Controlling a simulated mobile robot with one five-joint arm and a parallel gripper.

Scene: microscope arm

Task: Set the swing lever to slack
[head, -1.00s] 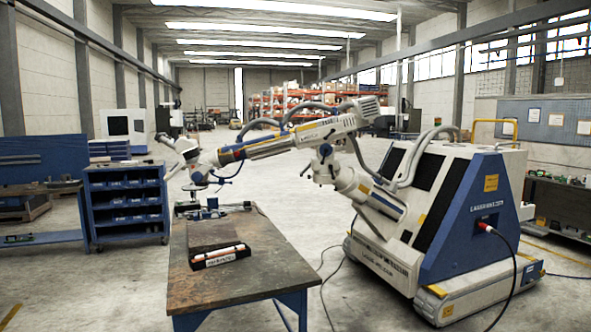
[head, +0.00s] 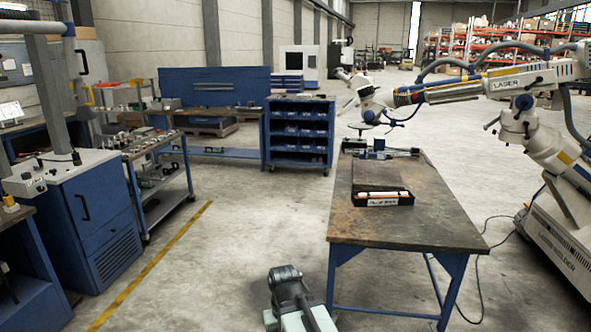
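The white laser machine's jointed arm (head: 440,92) reaches in from the right over the far end of the workbench. Small dark handles show at its elbow joint (head: 518,120). I cannot tell which of them is the swing lever, or how it is set. The microscope head (head: 368,102) hangs at the arm's left end. A grey part of my own arm (head: 291,290) shows at the bottom centre, well apart from the machine. I cannot make out gripper fingers there or whether they are open.
The workbench (head: 410,222) stands right of centre, with a dark tray of light rods (head: 384,198) on it. A cable (head: 482,275) lies on the floor between bench and machine. Blue cabinets (head: 90,225) and a trolley (head: 165,185) line the left. The floor left of the bench is clear.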

